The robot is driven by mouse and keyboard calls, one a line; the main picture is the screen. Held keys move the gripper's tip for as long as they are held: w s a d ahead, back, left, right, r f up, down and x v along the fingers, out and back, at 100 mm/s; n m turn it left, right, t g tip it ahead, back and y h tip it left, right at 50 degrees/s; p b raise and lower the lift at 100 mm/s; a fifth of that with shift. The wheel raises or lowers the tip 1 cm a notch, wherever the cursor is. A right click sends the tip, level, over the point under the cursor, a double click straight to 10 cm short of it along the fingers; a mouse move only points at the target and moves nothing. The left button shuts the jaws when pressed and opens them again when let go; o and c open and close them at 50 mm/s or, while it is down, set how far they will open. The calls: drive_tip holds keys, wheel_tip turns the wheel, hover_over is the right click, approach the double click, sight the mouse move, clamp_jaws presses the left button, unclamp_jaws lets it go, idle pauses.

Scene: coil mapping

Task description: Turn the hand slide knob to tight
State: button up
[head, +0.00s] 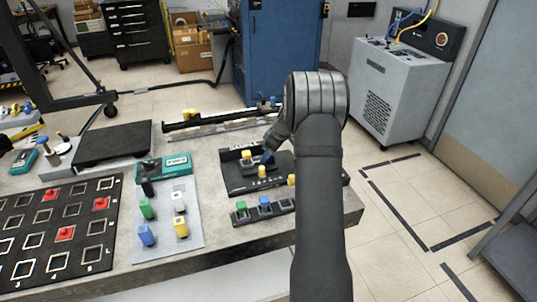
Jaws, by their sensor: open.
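My arm reaches in from the lower right, and my gripper (265,156) is small and partly hidden by my wrist. It is open, low over a black fixture (235,184) on the bench. A yellow knob (246,155) and another yellow piece (262,171) on this fixture are close to the fingers. I cannot tell whether the fingers touch either one.
The grey bench (215,157) holds a black grid board (38,218) with red pieces, a light plate (168,238) with coloured blocks, a teal meter (164,168) and a black strip (263,212) of blocks. A blue cabinet (263,50) stands behind.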

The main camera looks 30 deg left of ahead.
drive_tip(key=shift+f, duration=0.15)
drive_tip(key=shift+c, duration=0.4)
drive_tip(key=c, duration=0.9)
